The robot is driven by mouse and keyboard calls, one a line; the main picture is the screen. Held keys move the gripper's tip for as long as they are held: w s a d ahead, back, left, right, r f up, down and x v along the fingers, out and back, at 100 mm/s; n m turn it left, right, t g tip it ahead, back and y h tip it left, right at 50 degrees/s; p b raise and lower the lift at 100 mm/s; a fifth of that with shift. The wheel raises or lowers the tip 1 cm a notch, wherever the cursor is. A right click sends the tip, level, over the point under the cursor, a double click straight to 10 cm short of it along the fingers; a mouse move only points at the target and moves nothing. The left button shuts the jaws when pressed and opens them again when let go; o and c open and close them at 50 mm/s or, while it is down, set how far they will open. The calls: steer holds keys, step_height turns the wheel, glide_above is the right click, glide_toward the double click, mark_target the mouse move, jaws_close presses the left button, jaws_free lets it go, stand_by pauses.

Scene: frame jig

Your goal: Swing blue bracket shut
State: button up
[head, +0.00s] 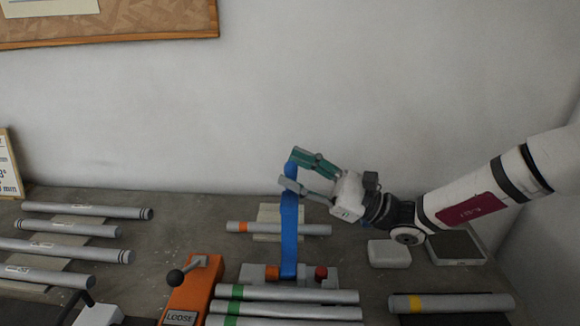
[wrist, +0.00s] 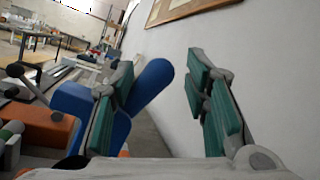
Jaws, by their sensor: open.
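The blue bracket (head: 289,225) stands upright as a long strip, rising from a grey base with an orange block and a red knob. My gripper (head: 292,171) is open at the bracket's upper end, reaching in from the right. One finger crosses in front of the strip in the head view. In the wrist view, the blue bracket (wrist: 152,84) shows on both sides of the left finger and partly behind it. The space between the fingers of my gripper (wrist: 160,88) is otherwise empty. I cannot tell whether a finger touches the bracket.
An orange block marked LOOSE (head: 186,290) with a black-knobbed lever stands left of the bracket. Green-banded tubes (head: 290,294) lie in front. An orange-banded tube (head: 260,229) lies behind the bracket. Several grey tubes (head: 65,228) lie at left, a yellow-banded tube (head: 455,303) at right.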

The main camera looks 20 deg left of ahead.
steer(key=shift+x, duration=0.85)
steer(key=shift+c, duration=0.2)
jaws_close()
steer(key=shift+s, duration=0.25)
